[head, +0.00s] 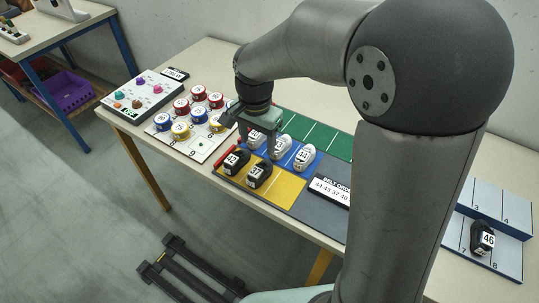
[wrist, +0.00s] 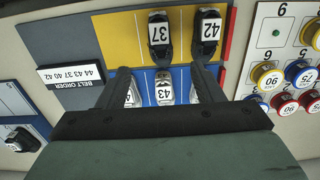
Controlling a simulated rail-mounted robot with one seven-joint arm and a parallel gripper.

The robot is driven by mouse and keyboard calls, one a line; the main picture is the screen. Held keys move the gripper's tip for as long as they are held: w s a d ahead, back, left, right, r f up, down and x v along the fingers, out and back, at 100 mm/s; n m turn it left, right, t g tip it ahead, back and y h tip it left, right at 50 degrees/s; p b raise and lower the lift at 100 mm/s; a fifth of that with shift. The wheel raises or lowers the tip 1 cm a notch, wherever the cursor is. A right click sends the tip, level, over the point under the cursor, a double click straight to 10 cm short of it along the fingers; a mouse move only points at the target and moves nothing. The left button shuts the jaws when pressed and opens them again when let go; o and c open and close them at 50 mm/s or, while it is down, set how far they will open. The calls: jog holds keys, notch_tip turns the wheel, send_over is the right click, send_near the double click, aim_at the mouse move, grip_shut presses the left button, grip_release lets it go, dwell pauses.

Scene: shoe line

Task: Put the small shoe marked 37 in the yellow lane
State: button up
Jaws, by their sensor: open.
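The small black shoe marked 37 (head: 260,175) stands in the yellow lane (head: 287,189), beside the black shoe marked 42 (head: 235,160). In the wrist view shoe 37 (wrist: 160,38) and shoe 42 (wrist: 208,32) show at the top, on yellow. My gripper (head: 258,142) is open over the blue lane, apart from shoe 37. In the wrist view its fingers (wrist: 160,75) are spread on either side of the white shoe marked 43 (wrist: 163,90). It does not hold shoe 37. The finger tips partly hide neighbouring white shoes.
White shoe 44 (head: 304,156) stands in the blue lane; a green lane (head: 325,138) lies behind. A belt order card (head: 329,190) lies on the grey area. Colored round tins (head: 198,93) stand on a numbered board to the left. Shoe 46 (head: 482,239) stands on a shelf at right.

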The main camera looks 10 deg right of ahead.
jog(key=s+d+n, duration=0.3)
jog(key=s+d, duration=0.3)
jog(key=s, duration=0.3)
jog(key=s+d+n, duration=0.4)
jog(key=s+d, duration=0.2)
jog(key=s, duration=0.4)
jog(key=shift+d+r+n, duration=0.15)
jog(key=shift+n, duration=0.15)
